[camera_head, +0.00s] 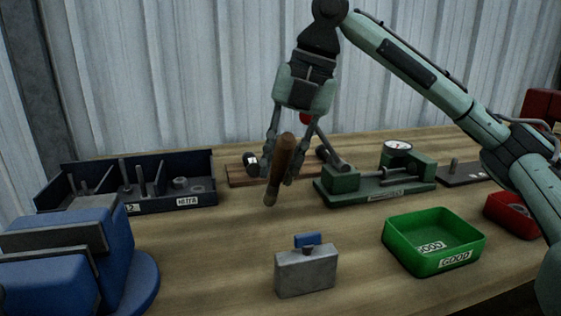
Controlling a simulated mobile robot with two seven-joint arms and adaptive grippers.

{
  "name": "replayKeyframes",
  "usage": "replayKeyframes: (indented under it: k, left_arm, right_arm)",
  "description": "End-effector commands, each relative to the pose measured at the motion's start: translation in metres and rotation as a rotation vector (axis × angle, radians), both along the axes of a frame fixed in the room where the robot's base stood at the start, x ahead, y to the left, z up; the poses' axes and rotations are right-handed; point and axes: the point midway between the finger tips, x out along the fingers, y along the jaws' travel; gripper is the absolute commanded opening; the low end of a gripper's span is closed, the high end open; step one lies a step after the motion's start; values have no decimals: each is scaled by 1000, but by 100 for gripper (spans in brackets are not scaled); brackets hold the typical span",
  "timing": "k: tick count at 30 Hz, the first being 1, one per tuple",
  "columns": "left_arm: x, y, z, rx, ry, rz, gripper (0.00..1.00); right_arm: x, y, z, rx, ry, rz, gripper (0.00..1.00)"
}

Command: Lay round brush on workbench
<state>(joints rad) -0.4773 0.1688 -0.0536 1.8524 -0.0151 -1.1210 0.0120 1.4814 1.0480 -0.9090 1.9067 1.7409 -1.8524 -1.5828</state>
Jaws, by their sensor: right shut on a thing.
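My right gripper (279,174) comes down from above and is shut on a brown, rod-shaped thing that looks like the round brush (286,155). The brush tilts, its lower end down and slightly left. It appears to be held above the workbench (215,250), in front of a wooden rack; the exact height is hard to judge. I cannot make out its bristles. My left gripper is not in view.
A dark divided tray (140,205) and a blue vise (70,255) stand at left. A green gauge fixture (375,185), green GOOD bin (435,240) and red bin (515,212) stand at right. A grey metal block (306,272) sits at front centre. Bare wood lies left of it.

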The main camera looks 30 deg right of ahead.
Motion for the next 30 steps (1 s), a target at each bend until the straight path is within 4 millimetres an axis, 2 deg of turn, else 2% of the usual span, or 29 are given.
replayKeyframes:
  k: [1, 5, 14, 17, 22, 27, 30]
  left_arm:
    - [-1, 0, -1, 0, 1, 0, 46]
    - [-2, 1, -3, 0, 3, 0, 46]
    - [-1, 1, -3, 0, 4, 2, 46]
    - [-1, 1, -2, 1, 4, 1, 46]
    - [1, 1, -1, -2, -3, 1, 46]
    - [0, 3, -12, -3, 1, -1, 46]
    - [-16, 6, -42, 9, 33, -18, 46]
  right_arm:
    - [0, 0, 0, 0, 0, 0, 27]
    - [0, 0, 0, 0, 0, 0, 43]
    - [0, 0, 1, 0, 0, 0, 44]
    - [0, -1, 6, 0, -1, -1, 44]
    - [-5, -6, 35, 2, -4, -2, 44]
    - [-11, -15, 74, 2, -3, -2, 44]
    - [-14, -19, 89, 0, -3, -2, 44]
